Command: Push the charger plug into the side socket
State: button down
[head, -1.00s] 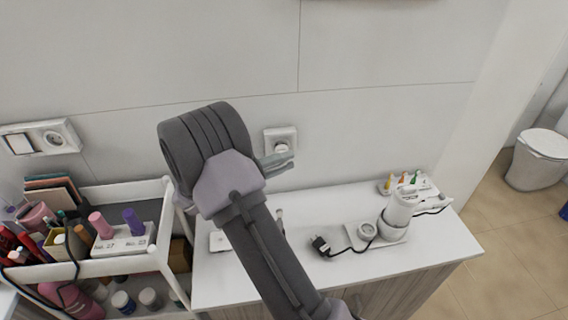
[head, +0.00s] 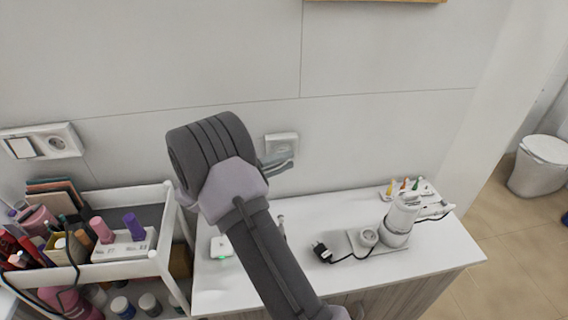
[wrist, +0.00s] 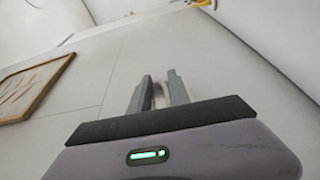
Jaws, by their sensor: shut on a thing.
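My gripper (head: 280,158) is at the wall socket (head: 282,141) above the white counter. In the wrist view my gripper (wrist: 160,82) is shut, with a pale thing, the charger plug (wrist: 158,98), between its two grey fingers. In the head view the fingers hide the plug and the lower part of the socket, so I cannot see how deep the plug sits. A small white device (head: 221,247) on the counter, partly behind my arm, shows a green light.
A black plug (head: 321,252) with a cable lies on the counter (head: 428,262) near a white appliance (head: 400,218). A cart (head: 120,268) full of cosmetics stands at the left. Another wall socket (head: 57,142) is above it. A framed picture (wrist: 32,88) hangs on the wall.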

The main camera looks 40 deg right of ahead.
jog(key=c, duration=1.1)
grip_release()
jog(key=shift+c, duration=0.2)
jog(key=p+v, duration=0.1)
jog(key=v, duration=0.6)
jog(key=shift+a, duration=0.25)
